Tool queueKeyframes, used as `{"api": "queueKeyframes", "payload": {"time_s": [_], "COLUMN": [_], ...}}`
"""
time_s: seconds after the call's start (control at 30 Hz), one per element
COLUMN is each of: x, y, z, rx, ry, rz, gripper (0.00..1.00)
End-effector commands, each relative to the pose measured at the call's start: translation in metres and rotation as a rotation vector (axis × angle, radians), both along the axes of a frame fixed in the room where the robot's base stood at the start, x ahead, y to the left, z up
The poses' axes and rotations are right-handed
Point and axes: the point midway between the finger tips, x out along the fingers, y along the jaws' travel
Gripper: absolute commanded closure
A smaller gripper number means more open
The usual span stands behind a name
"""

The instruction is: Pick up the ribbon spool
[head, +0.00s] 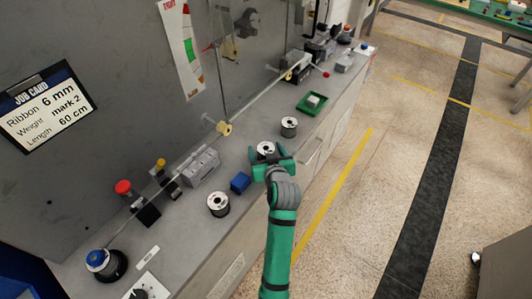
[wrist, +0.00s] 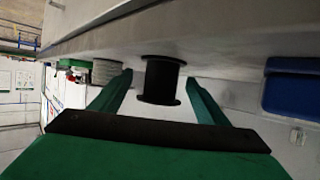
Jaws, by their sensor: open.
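A spool (head: 266,148) with a pale top and dark centre stands on the grey bench at my gripper (head: 271,161). In the wrist view the same spool (wrist: 160,80) is black with wide flanges, upright against the bench, which shows at the top of that picture. My gripper (wrist: 161,88) is open, with one green finger on each side of the spool. A gap shows between each finger and the spool. Two similar spools stand on the bench, one (head: 289,127) farther back and one (head: 218,204) nearer. I cannot read any width marking on them.
A blue block (head: 240,182) lies close to the left of my gripper. A green tray (head: 311,103) is farther along the bench. A grey fixture (head: 201,167) and red and blue knobs line the wall side.

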Motion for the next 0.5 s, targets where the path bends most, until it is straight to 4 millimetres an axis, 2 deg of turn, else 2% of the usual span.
{"api": "queueKeyframes", "payload": {"time_s": [0.03,0.2,0.5], "x": [-0.0001,-0.0003,-0.0003], "y": [0.0000,-0.0002,-0.0002], "z": [-0.0001,-0.0001,0.0008], "rx": [0.000,0.000,0.000], "ry": [0.000,0.000,0.000], "rz": [0.000,0.000,0.000], "gripper": [0.36,0.75,0.75]}}
